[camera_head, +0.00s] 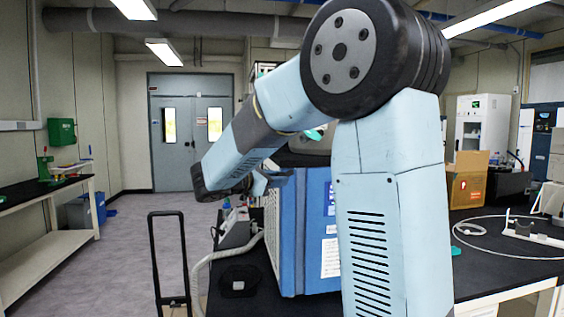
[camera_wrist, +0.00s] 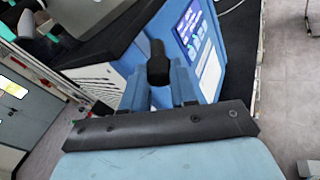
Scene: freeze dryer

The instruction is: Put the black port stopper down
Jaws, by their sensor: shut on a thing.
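The black port stopper (camera_wrist: 157,64) shows in the wrist view as a dark upright plug between the two blue fingers of my gripper (camera_wrist: 159,88). My gripper is shut on it, with its top sticking out past the fingers. In the head view my gripper (camera_head: 271,179) is at the upper left edge of the blue freeze dryer (camera_head: 302,240), and I cannot make out the stopper there. The freeze dryer also shows in the wrist view (camera_wrist: 212,75), behind the stopper. Whether the stopper touches it is not clear.
The freeze dryer stands on a black bench (camera_head: 262,295). A dark flat object (camera_head: 239,280) and a pale hose (camera_head: 203,270) are at its left. A black upright frame (camera_head: 153,260) stands left of the bench. A cardboard box (camera_head: 468,182) is at the right. Open floor lies left.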

